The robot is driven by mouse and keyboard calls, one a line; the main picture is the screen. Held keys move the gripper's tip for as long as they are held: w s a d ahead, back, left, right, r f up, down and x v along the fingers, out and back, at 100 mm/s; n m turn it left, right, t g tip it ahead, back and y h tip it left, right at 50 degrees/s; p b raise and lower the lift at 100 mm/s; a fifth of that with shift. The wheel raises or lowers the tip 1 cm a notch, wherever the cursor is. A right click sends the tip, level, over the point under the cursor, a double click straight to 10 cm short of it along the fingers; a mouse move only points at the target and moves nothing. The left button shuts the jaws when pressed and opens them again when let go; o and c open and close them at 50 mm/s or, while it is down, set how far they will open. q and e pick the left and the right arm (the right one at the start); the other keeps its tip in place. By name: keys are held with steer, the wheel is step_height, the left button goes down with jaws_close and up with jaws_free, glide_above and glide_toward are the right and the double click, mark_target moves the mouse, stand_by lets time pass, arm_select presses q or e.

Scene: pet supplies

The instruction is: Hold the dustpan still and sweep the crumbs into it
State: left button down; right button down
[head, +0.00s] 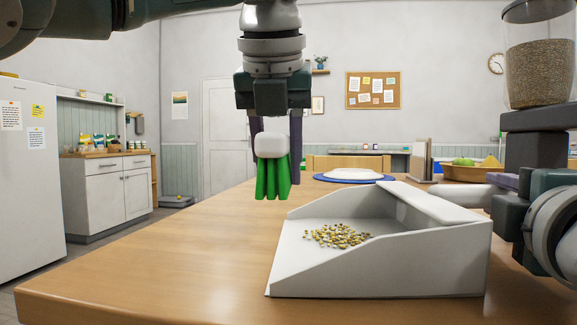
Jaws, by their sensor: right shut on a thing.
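A white dustpan (455,262) stands on the wooden table, its open low edge to the left. A small heap of yellow-brown crumbs (338,236) lies on its floor. My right gripper (500,184), at the right edge, is shut on the dustpan's handle (480,196), partly hidden by the gripper. My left gripper (275,146) hangs from above at centre, its fingers around a brush with a white block (270,144) and green bristles (272,180). The bristles point down, left of the dustpan's raised back; I cannot tell how high above the table they are.
The table (150,270) is clear on the left. Behind the dustpan are a white plate on a blue mat (353,175) and a bowl (466,172) with fruit. A clear jar of pellets (541,70) stands at the upper right. A fridge (28,190) is at left.

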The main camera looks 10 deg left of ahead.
steer(key=shift+f, duration=0.4)
arm_select(q)
steer(key=s+a+r, duration=0.1)
steer(key=a+r, duration=0.1)
steer(key=a, duration=0.9)
steer(key=shift+r, duration=0.35)
arm_select(e)
steer(key=c, duration=1)
jaws_free()
steer(key=o, duration=0.5)
steer(key=shift+s+r, duration=0.1)
steer(key=shift+r, duration=0.05)
arm_select(q)
steer(key=shift+s, duration=0.1)
arm_select(e)
steer(key=shift+r, duration=0.1)
steer(key=s, duration=0.4)
steer(key=s+a, duration=0.1)
steer(key=s, duration=0.3)
steer(key=s+a, duration=0.1)
steer(key=s, duration=0.3)
steer(key=shift+w, duration=0.1)
